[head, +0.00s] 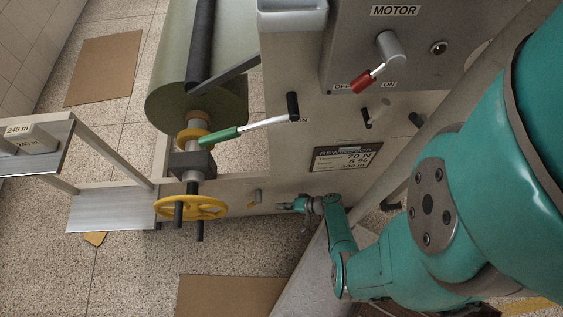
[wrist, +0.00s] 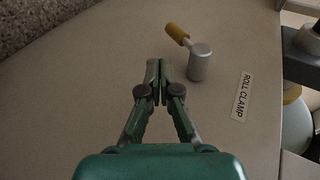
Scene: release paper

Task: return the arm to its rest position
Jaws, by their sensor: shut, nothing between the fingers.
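My teal arm (head: 425,200) comes in from the right side of the head view and reaches toward the lower middle. My gripper (head: 281,206) is at its end, beside the grey machine frame, and is small in this view. In the wrist view my gripper (wrist: 160,68) has its two green fingertips together with nothing between them. A grey clamp post (wrist: 199,64) with a yellow-ended lever (wrist: 177,34) stands just beyond and right of the fingertips, apart from them. A "ROLL CLAMP" label (wrist: 243,96) is to its right.
The machine has a large paper roll (head: 205,60), a yellow handwheel (head: 190,207), a green-handled lever (head: 220,137) and a red motor switch handle (head: 362,82). A shelf (head: 30,160) stands at left. Cardboard sheets (head: 104,70) lie on the speckled floor.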

